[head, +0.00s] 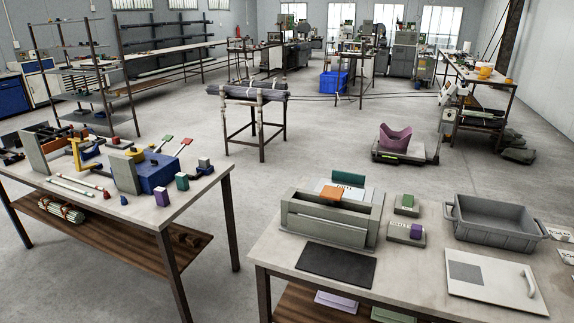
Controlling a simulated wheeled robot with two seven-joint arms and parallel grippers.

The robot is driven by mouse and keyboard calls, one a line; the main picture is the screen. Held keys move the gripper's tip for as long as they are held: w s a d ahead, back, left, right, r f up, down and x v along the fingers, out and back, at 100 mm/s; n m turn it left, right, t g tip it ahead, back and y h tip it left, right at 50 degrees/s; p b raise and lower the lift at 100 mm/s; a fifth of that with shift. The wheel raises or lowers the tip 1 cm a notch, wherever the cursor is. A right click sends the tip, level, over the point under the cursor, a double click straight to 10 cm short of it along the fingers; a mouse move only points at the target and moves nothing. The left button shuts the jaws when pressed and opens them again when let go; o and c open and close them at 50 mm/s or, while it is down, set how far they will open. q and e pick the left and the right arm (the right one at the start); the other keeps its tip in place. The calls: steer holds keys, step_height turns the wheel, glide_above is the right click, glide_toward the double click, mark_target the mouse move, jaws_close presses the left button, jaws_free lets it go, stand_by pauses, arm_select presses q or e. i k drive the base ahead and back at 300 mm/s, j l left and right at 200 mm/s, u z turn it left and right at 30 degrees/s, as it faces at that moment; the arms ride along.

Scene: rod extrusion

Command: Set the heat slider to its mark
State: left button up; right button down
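No label for heat is readable, so I cannot tell for sure which part is the heat slider. On the right table, a small grey base with a purple block (416,230) carries dark lettering too small to read. Behind it stands a similar grey base with a green block (407,201). On the left table, a blue machine (158,172) has a green-tipped lever (166,139) and a red-tipped lever (185,142). A slider mark cannot be made out. Neither of my grippers is in view.
The right table (395,272) also holds a grey slotted box (329,225), a black mat (337,262), a grey crate (494,222) and a white board (490,280). The left table (112,208) holds rods and small coloured blocks. Open floor (270,185) lies between the tables.

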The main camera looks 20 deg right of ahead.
mark_target(415, 232)
steer(key=z, duration=1.3)
steer(key=i+l+u, duration=0.1)
steer(key=i+u, duration=0.2)
steer(key=i, duration=0.2)
steer(key=i+l+u, duration=0.25)
steer(key=i, duration=0.3)
